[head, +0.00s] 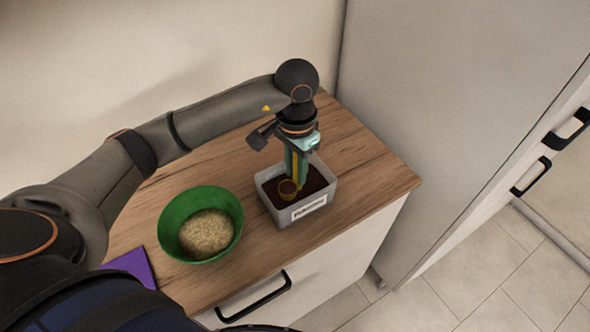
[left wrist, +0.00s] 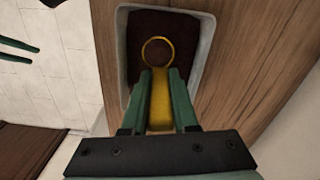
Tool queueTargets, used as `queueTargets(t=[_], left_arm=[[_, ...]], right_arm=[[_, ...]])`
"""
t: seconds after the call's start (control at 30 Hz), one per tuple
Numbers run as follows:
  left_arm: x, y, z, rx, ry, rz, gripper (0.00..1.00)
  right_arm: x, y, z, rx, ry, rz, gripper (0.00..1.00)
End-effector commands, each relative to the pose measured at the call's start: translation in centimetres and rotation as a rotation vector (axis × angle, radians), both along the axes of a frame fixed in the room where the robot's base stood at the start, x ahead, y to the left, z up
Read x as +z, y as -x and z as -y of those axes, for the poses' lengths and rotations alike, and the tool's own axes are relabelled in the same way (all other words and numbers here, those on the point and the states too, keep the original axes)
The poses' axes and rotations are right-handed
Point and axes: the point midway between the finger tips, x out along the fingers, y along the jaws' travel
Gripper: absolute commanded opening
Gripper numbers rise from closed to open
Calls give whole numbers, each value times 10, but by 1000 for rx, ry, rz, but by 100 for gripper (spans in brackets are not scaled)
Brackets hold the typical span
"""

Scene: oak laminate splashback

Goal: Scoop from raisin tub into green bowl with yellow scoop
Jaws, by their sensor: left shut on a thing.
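My left gripper (head: 296,168) is shut on the handle of the yellow scoop (head: 288,188) and points down over the raisin tub. The scoop also shows in the left wrist view (left wrist: 160,100), with its round rim over the dark contents. The raisin tub (head: 321,202) is a light grey rectangular box with a white label, holding dark brown raisins. The scoop's head is inside the tub, at or just above the raisins; I cannot tell its exact depth. The green bowl (head: 171,222) stands left of the tub and holds a pale, grainy heap.
The wooden counter (head: 370,165) has free room right of the tub and behind the bowl. A purple item (head: 131,265) lies at the left front. A tall pale cabinet (head: 430,120) stands on the right. A drawer with a black handle (head: 254,299) is below.

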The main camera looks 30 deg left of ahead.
Motion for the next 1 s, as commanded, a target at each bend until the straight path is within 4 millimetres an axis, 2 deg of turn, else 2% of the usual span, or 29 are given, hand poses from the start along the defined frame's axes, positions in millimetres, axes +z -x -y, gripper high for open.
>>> queueTargets(t=[1.0], left_arm=[[52, -8, 3, 1, 1, 2, 0]], right_arm=[[25, 0, 0, 0, 0, -1, 60]])
